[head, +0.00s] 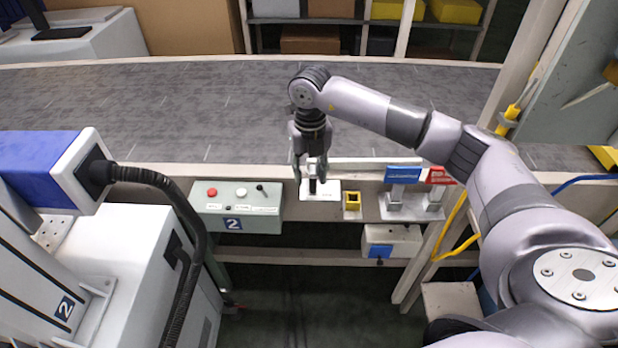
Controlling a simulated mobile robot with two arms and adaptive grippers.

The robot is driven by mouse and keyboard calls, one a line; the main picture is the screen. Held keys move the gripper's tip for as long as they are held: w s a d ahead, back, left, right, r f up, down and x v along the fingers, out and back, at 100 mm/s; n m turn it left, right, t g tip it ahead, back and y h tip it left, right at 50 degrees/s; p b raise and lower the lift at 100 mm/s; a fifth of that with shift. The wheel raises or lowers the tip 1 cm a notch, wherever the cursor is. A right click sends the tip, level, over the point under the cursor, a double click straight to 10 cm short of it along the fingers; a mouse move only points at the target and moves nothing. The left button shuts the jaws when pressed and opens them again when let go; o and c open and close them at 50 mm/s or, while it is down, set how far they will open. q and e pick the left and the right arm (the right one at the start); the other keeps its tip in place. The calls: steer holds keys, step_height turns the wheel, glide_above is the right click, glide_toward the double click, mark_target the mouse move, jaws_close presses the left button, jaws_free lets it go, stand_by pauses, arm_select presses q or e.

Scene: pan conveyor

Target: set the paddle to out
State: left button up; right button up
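My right gripper (311,178) points down at the rail in the middle of the head view. Its two fingers stand apart, one on each side of a small black upright handle (313,187). The handle rises from a white labelled plate (329,195) on the rail. Its lower part shows; the gripper covers the rest, and I cannot tell its exact setting or whether a finger touches it. A long pale bar (375,163) lies along the conveyor edge to the right and may be the paddle. My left gripper is not in view.
The grey conveyor (150,110) runs behind the rail. A control box (238,218) with red, white and black controls is left of the plate. A white machine (130,260) fills the left.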

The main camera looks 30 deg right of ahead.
step_height(320, 180, up, 10)
steer(key=shift+f, duration=0.2)
steer(key=shift+a, duration=0.1)
stand_by(0.3)
